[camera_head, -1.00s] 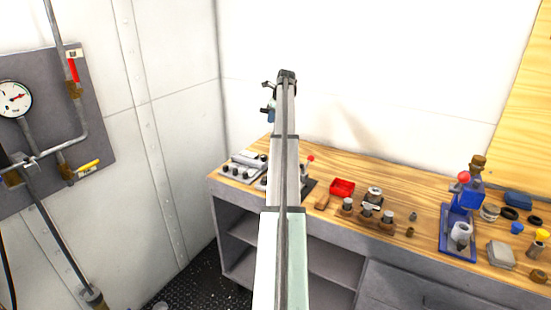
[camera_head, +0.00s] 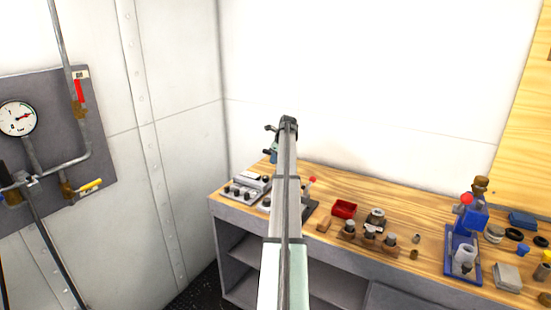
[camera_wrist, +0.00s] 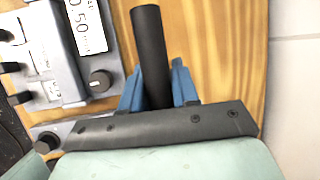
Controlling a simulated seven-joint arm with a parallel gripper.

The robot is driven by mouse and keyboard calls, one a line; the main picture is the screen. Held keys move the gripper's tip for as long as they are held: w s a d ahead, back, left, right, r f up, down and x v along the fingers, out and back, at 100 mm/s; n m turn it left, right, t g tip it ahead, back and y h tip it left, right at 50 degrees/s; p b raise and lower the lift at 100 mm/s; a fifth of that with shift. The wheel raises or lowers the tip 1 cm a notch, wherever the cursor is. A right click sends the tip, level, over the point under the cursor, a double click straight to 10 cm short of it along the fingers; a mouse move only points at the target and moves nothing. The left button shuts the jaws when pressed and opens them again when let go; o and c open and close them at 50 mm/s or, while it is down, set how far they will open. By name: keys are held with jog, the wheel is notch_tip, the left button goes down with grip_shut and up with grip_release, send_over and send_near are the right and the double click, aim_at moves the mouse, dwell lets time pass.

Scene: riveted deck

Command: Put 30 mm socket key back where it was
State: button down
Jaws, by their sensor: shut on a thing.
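My gripper (camera_head: 271,152) is above the back left part of the wooden workbench (camera_head: 425,225), near the wall. In the wrist view its blue fingers (camera_wrist: 155,88) are shut on a dark, plain cylinder, which I take to be the 30 mm socket key (camera_wrist: 150,40). The cylinder sticks out past the fingertips over the wood, slightly tilted in the picture. Its other end is hidden by the gripper body. In the head view the held key is too small to make out clearly.
A grey instrument with a display (camera_wrist: 88,28) and a knob (camera_wrist: 101,82) lies close left of the key. On the bench are a grey device (camera_head: 246,187), a red tray (camera_head: 344,208), a brown block with metal pieces (camera_head: 368,238) and a blue press (camera_head: 465,240).

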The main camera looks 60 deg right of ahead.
jog(key=shift+f, duration=0.1)
jog(key=c, duration=0.8)
grip_release()
jog(key=shift+c, duration=0.2)
jog(key=v, duration=1.2)
